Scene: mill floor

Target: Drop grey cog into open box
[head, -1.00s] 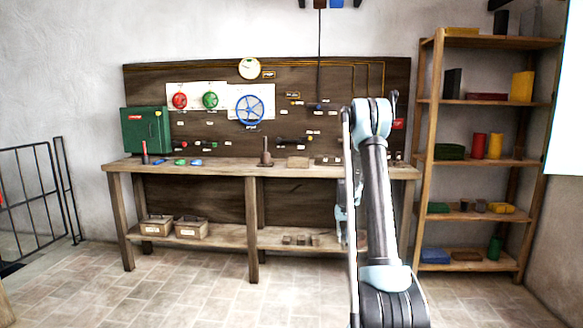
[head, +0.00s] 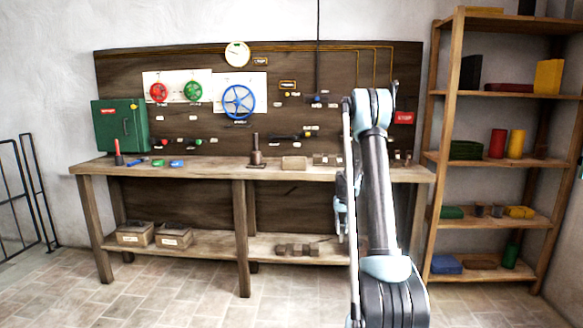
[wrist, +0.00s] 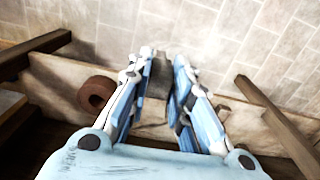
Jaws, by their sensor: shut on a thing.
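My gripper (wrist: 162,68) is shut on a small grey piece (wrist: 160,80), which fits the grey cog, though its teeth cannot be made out. In the head view my gripper (head: 341,222) hangs low beside my arm, in front of the bench, and the piece cannot be seen there. Two small tan boxes stand side by side on the bench's lower shelf at the left, the left box (head: 134,239) and the right box (head: 173,241).
The bench top (head: 215,172) carries tools and small parts. Several dark blocks (head: 297,250) lie on the lower shelf (head: 262,240) near my gripper. A brown ring-shaped thing (wrist: 97,93) is left of my fingers. A tall rack (head: 440,150) stands right. The floor (head: 190,290) in front is clear.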

